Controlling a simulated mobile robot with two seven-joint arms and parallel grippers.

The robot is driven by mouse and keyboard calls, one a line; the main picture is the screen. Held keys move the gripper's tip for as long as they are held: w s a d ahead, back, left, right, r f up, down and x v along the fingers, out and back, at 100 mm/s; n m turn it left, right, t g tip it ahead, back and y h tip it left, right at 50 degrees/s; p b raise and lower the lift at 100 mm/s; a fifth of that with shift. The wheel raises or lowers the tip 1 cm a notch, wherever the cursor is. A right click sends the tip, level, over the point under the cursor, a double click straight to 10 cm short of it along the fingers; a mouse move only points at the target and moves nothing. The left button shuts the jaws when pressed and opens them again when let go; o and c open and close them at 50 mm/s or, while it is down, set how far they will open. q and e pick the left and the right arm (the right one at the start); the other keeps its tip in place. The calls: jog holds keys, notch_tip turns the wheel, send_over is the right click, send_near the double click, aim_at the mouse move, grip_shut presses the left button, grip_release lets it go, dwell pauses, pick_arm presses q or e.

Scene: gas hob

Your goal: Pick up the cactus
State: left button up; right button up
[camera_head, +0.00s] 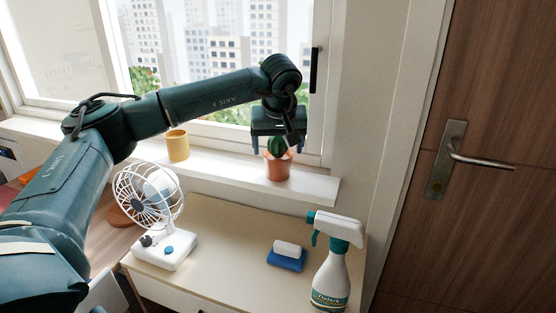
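The cactus (276,146) is a small green plant in a terracotta pot (278,168). It stands upright on the white window sill, near the sill's right end. My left gripper (277,147) is directly above and around the top of the cactus, pointing down. Its fingers are spread apart, one on each side of the plant. I cannot tell whether a finger touches it. The gripper body hides the top of the cactus. My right gripper is not in view.
A yellow cup (177,145) stands on the sill to the left. Below, a cabinet top (228,245) holds a white fan (150,205), a blue sponge-like item with a white block (287,256) and a spray bottle (333,262). A wooden door (500,90) is at right.

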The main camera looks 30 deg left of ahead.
pick_arm(q)
jog(key=c, duration=1)
jog(key=shift+r, duration=0.15)
